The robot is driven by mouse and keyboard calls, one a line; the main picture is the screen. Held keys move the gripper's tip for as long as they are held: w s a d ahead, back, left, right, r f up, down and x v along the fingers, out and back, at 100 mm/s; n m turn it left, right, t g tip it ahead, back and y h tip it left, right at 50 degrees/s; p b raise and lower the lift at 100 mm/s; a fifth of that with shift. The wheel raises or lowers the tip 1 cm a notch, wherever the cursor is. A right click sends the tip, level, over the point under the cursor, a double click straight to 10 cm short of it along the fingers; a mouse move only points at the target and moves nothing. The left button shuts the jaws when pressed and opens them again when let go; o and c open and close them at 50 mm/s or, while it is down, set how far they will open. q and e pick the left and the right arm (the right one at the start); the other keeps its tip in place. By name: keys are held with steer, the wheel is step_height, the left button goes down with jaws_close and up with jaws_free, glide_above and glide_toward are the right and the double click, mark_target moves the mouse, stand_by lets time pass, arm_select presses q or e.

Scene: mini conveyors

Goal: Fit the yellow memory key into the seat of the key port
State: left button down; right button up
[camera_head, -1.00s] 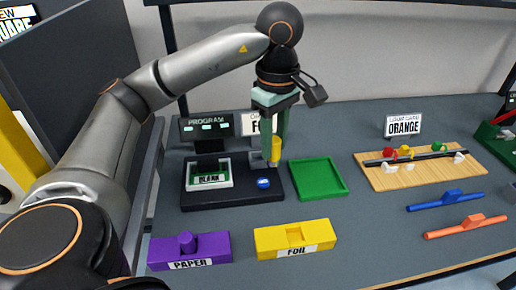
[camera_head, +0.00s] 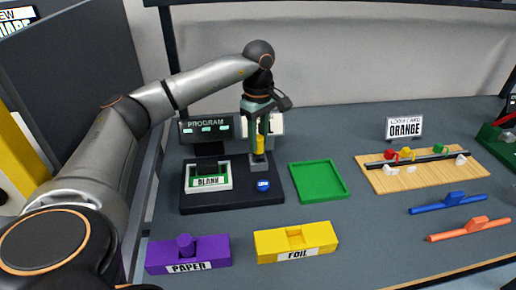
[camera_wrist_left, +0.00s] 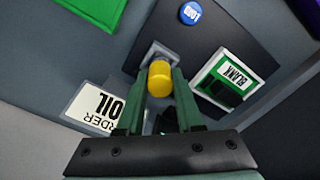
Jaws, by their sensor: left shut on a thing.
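The yellow memory key (camera_head: 260,144) is a rounded yellow piece held upright between the green fingers of my left gripper (camera_head: 259,152). The gripper is shut on it. The key port is a small grey seat (camera_head: 258,161) at the back right of the black programmer base (camera_head: 225,202). In the head view the key is over the seat. In the left wrist view the key (camera_wrist_left: 160,79) covers part of the grey seat (camera_wrist_left: 152,52); I cannot tell whether its lower end is inside. My right gripper is not in view.
A white-framed BLANK card (camera_head: 209,178) and a blue button (camera_head: 263,185) are on the base. The PROGRAM display (camera_head: 207,129) and an order sign (camera_head: 276,124) stand behind. A green tray (camera_head: 318,181) lies right; purple (camera_head: 215,252) and yellow (camera_head: 275,247) blocks lie in front.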

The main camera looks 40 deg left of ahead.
mark_target(258, 149)
arm_select(q)
steer(key=shift+w+a+f, duration=0.1)
steer(key=shift+a+f, duration=0.05)
steer(key=shift+f, duration=1.55)
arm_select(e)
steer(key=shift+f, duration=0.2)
arm_select(q)
steer(key=shift+f, duration=0.15)
steer(key=c, duration=0.6)
jaws_free()
steer(key=shift+o, duration=0.2)
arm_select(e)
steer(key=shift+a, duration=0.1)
arm_select(q)
step_height(258, 149, up, 11)
steer(key=shift+f+p, duration=0.1)
steer(key=shift+p, duration=0.45)
steer(key=shift+r, duration=0.8)
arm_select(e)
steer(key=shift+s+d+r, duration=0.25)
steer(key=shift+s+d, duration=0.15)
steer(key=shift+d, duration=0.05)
